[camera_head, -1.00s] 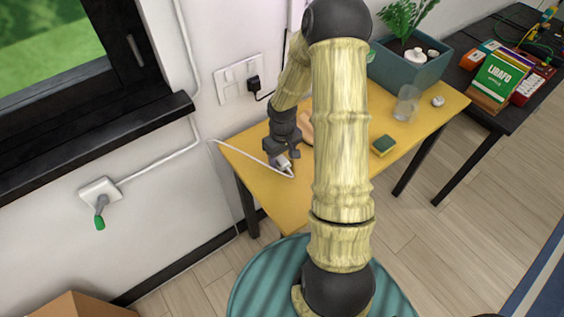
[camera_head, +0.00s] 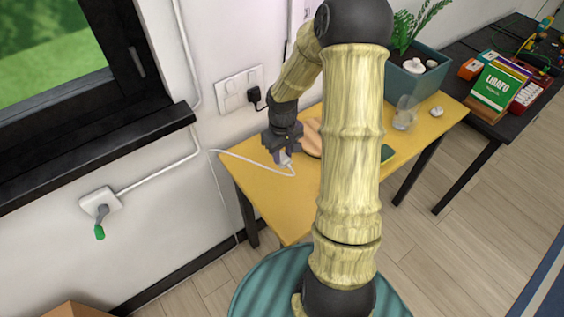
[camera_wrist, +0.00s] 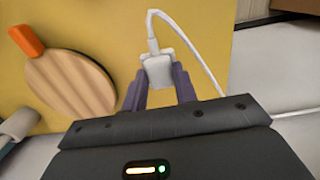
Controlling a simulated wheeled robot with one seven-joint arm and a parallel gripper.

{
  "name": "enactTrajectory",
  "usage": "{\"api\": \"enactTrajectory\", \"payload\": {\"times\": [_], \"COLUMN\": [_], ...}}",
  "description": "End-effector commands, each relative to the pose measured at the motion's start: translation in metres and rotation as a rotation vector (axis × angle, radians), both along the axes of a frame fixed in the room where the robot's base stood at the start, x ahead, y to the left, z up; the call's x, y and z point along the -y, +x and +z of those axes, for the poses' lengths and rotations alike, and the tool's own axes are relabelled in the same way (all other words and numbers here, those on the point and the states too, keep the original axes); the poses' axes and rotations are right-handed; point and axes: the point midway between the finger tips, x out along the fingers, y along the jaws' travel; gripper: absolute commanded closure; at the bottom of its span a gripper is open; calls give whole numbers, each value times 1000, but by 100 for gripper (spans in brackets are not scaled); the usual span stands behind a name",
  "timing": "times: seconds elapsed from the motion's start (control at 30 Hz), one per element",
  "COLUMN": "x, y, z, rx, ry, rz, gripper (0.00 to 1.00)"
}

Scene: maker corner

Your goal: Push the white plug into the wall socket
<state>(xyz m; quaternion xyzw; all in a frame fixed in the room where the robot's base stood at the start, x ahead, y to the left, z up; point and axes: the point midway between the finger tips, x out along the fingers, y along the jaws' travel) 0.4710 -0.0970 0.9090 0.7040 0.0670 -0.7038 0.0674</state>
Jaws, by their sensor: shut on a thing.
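The white plug (camera_wrist: 158,72) is between the fingers of my gripper (camera_wrist: 160,88), which is shut on it. Its white cable (camera_wrist: 205,75) leaves the plug's far end and curls to the right in the wrist view. In the head view my gripper (camera_head: 283,152) is above the left part of the yellow table, with the plug (camera_head: 285,161) low between its fingers. Whether the plug touches the table is unclear. The wall socket panel (camera_head: 240,88) is on the white wall behind the table, with a black plug (camera_head: 254,95) in its right part. My gripper is apart from it.
A round wooden board (camera_wrist: 70,85) lies beside my gripper on the yellow table (camera_head: 280,205). A green sponge (camera_head: 387,153), a glass (camera_head: 404,115) and a planter (camera_head: 420,78) are further right.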

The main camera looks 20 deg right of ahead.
Motion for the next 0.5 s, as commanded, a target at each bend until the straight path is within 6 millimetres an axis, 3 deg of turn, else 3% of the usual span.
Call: {"api": "enactTrajectory", "payload": {"times": [0.1, 0.2, 0.5], "x": [0, 0, 0], "y": [1, 0, 0], "z": [22, 31, 34], "rx": [4, 2, 0], "ry": [-1, -1, 1], "rz": [0, 1, 1], "gripper": [92, 92, 92]}}
